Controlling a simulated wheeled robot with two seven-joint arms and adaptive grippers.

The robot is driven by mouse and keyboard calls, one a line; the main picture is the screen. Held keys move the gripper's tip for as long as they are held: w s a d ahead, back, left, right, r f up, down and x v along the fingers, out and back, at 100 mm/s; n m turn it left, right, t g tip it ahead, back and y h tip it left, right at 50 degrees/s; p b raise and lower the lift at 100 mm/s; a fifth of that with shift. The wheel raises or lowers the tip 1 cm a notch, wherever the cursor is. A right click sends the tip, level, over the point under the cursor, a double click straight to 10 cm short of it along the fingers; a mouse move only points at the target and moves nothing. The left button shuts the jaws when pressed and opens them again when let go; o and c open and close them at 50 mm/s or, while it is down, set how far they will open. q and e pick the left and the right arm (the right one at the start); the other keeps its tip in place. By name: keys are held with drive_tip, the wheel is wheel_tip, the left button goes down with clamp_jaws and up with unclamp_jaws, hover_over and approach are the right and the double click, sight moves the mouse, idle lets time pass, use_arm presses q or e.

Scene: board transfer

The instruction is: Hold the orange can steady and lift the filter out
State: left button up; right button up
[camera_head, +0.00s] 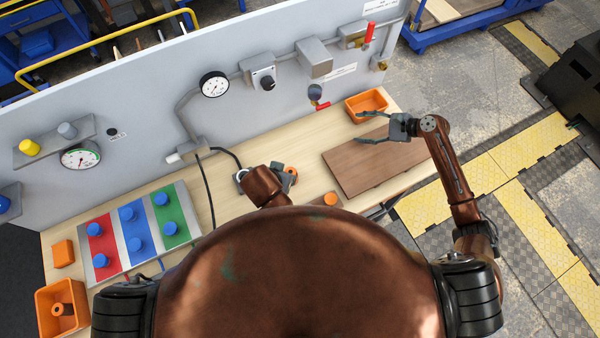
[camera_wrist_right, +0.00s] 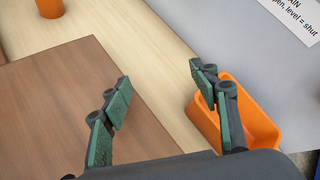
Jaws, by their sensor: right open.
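No filter can be made out. A small orange round part (camera_head: 291,171), possibly the can, shows beside my left gripper (camera_head: 265,172). My left wrist hides much of that gripper, so its jaws and any contact cannot be told. An orange cylinder (camera_wrist_right: 50,8), cut off by the top edge, stands on the table in the right wrist view. My right gripper (camera_head: 362,127) is open and empty above the brown board (camera_head: 375,165). In the right wrist view its fingers (camera_wrist_right: 160,110) are wide apart, between the board (camera_wrist_right: 50,95) and an orange bin (camera_wrist_right: 252,125).
The orange bin (camera_head: 367,105) stands at the table's back right. Another bin (camera_head: 44,318) at front left holds an orange part. A red, blue and green panel (camera_head: 135,230) with several blue knobs lies at left. The grey wall (camera_head: 150,90) carries gauges and valves.

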drive_tip(key=s+a+g+y, duration=0.1)
drive_tip(key=s+a, duration=0.2)
drive_tip(key=a, duration=0.2)
drive_tip(key=s+a+g+y, duration=0.1)
drive_tip(key=s+a+g, duration=0.1)
drive_tip(key=a, duration=0.4)
drive_tip(key=s+a+f+g+y, duration=0.1)
drive_tip(key=s+a, duration=0.3)
drive_tip(key=a, duration=0.2)
drive_tip(key=m+g, duration=0.1)
drive_tip(key=g, duration=0.1)
hover_over(300, 179)
wheel_tip(300, 179, down, 4)
drive_tip(key=shift+f, duration=0.1)
drive_tip(key=x, duration=0.8)
drive_tip(key=c, duration=1.4)
clamp_jaws()
